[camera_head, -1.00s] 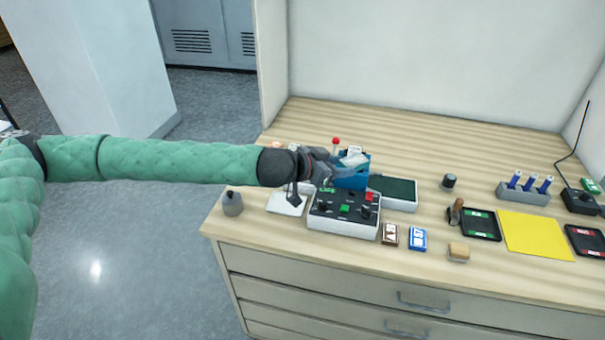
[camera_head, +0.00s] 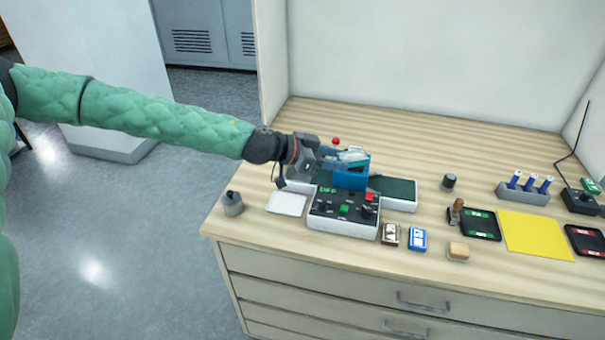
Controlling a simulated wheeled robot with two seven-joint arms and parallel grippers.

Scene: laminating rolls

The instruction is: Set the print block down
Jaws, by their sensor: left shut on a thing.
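My left gripper (camera_head: 326,164) reaches in from the left over the machine at the back of the control box. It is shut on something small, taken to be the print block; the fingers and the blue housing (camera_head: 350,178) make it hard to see. I cannot tell whether the held thing touches a surface. The control box (camera_head: 343,214) has a green display, black knobs, and a green and a red button. A dark green pad in a pale frame (camera_head: 396,191) lies right of the blue housing. My right gripper is out of view.
A white pad (camera_head: 287,203) and a grey pot (camera_head: 232,204) are left of the control box. A brown block (camera_head: 390,235), a blue block (camera_head: 418,239), a tan block (camera_head: 459,252), ink pads (camera_head: 480,225) and a yellow sheet (camera_head: 536,236) lie right.

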